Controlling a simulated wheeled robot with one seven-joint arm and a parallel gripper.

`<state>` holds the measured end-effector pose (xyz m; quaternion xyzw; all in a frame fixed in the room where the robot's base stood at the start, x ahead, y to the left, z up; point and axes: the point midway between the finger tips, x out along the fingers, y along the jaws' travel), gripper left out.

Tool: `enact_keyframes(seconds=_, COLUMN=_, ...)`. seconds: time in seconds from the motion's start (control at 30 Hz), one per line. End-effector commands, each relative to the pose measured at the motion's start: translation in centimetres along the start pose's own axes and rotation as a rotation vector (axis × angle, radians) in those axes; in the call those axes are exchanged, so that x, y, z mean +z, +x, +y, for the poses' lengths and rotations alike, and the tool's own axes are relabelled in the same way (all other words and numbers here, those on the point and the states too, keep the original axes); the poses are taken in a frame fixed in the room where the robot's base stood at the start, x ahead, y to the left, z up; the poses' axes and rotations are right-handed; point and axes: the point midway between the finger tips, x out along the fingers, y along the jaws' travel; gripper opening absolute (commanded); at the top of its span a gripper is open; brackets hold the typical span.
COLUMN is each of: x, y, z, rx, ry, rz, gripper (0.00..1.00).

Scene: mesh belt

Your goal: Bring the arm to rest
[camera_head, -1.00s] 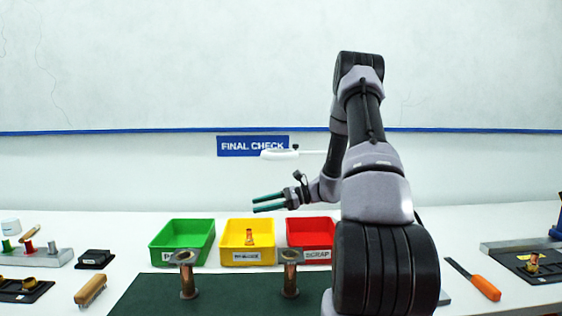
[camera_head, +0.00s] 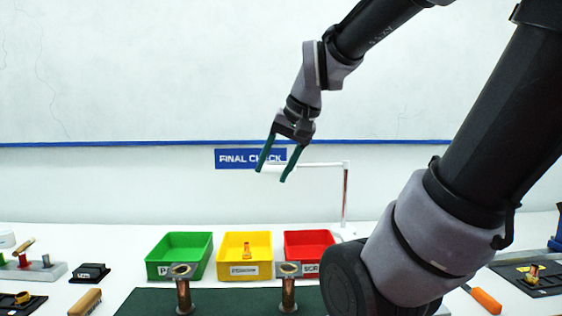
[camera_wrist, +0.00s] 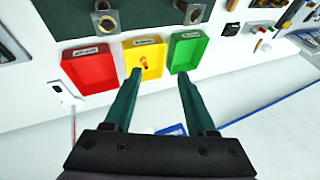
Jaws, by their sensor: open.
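My gripper (camera_head: 273,163) hangs in the air in front of the wall sign, its two green fingers apart and pointing down. Nothing is between the fingers. In the wrist view, my gripper (camera_wrist: 160,76) is also open and empty, with the bins beyond its fingertips. My arm rises from the lower right of the head view and bends over to the gripper. The green bin (camera_head: 152,254), yellow bin (camera_head: 225,255) and red bin (camera_head: 291,248) stand on the table below the gripper. A small orange-brown part (camera_head: 246,250) is in the yellow bin.
Two flanged metal pieces (camera_head: 184,293) (camera_head: 289,294) stand on the dark mat (camera_head: 235,300). A white stand (camera_head: 346,195) rises behind the bins. A brush (camera_head: 85,302) and black block (camera_head: 90,273) lie left; an orange-handled tool (camera_head: 487,300) lies right.

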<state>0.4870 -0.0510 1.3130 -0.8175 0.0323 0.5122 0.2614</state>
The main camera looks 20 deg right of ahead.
Motion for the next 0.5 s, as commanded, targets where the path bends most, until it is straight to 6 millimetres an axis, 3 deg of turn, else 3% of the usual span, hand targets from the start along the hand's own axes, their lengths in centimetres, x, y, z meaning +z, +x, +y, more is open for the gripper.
enact_keyframes(seconds=0.2, x=0.7, y=-2.2, z=0.6, rx=-0.005, ry=-0.095, rz=0.116, gripper=0.57)
enact_keyframes(seconds=0.5, x=0.8, y=-2.3, z=0.7, rx=-0.005, ry=-0.100, rz=0.123, gripper=0.57)
